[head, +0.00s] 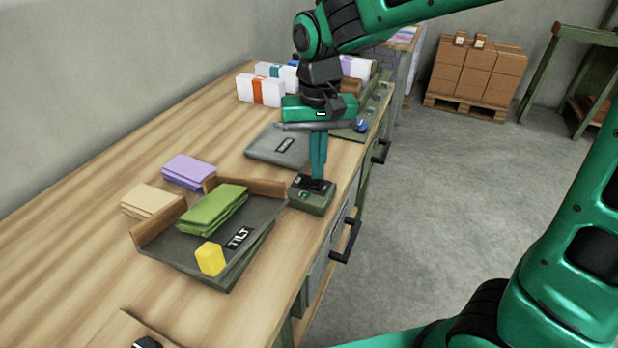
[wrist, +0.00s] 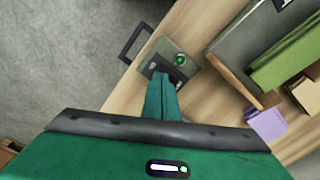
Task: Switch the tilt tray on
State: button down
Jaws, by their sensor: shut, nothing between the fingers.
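The tilt tray (head: 185,248) is a dark, sloped tray with brown wooden sides and a TILT label, on the bench at left of centre in the head view. The fingertips partly hide the plate; contact is unclear.
Purple folders (head: 189,171) and tan folders (head: 150,201) lie behind the tray. A grey flat panel (head: 270,148) lies beyond the control box, with white boxes (head: 260,90) farther back. Drawer handles (head: 347,240) stick out from the bench front.

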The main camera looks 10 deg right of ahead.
jog(key=shift+f, duration=0.65)
dwell(0.3)
notch_tip(320, 180, up, 7)
dwell(1.0)
jog(key=shift+d, duration=0.15)
jog(key=s+d+f+m, duration=0.2)
jog(key=s+d, duration=0.4)
jog(key=d, duration=0.6)
jog(key=s+d+f+m, duration=0.2)
jog(key=s+d, duration=0.4)
jog(key=d, duration=0.7)
jog(key=s+d+f, duration=0.1)
jog(key=s+d, duration=0.1)
jog(key=s, duration=0.2)
jog(key=s+d+f+m, duration=0.1)
jog(key=s+d+f, duration=0.1)
jog(key=s, duration=0.3)
jog(key=shift+s+d+f+m, duration=0.15)
jog(key=shift+d+f+m, duration=0.1)
jog(key=shift+d+m, duration=0.05)
